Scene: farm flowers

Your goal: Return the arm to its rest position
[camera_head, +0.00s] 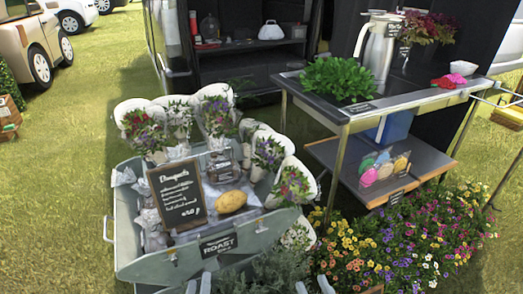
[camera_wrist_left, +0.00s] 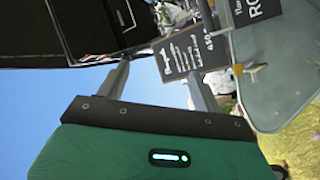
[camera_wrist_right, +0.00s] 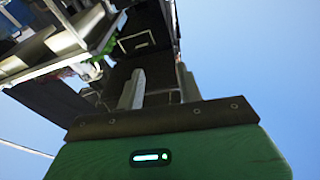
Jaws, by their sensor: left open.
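My left gripper (camera_head: 198,284) shows at the bottom edge of the head view, in front of the grey cart. Its two fingers stand apart in the left wrist view (camera_wrist_left: 160,88), with nothing between them. My right gripper (camera_head: 313,286) is at the bottom edge, to the right of the left one. Its fingers also stand apart and empty in the right wrist view (camera_wrist_right: 160,90). Most of both arms is out of the head view.
A grey cart (camera_head: 160,270) holds wrapped bouquets (camera_head: 215,115), a chalkboard sign (camera_head: 178,195) and a yellow oval item (camera_head: 231,202). Potted flowers (camera_head: 400,245) stand at right, below a table (camera_head: 420,100) with a metal jug (camera_head: 378,50).

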